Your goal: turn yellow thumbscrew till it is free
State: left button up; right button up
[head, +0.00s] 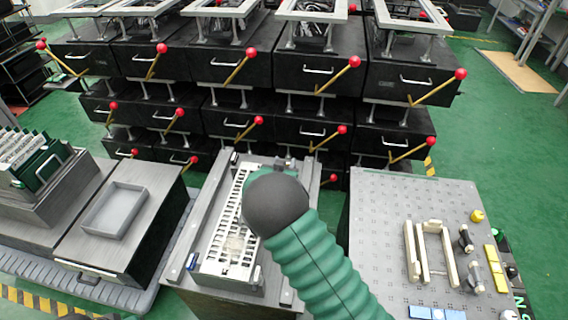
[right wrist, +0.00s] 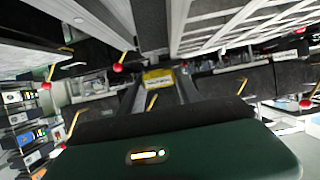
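A small yellow piece with dark marks (right wrist: 158,78), perhaps the thumbscrew, shows between the fingertips of my right gripper (right wrist: 160,88) in the right wrist view. The fingers are spread on either side of it; I cannot tell whether they touch it. In the head view my right arm's dark rounded end and green ribbed sleeve cover the far end of the grey central fixture (head: 205,225) and hide the fingertips. A round yellow knob (head: 477,215) is on the right-hand perforated plate. My left gripper is not in view.
A white slotted rack (head: 228,222) lies on the central fixture. The perforated plate (head: 385,225) carries cream bars and yellow blocks (head: 495,267). A grey tray (head: 115,210) stands at left. Black boxes with red-knobbed levers (head: 250,53) fill the back.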

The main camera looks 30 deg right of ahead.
grip_shut()
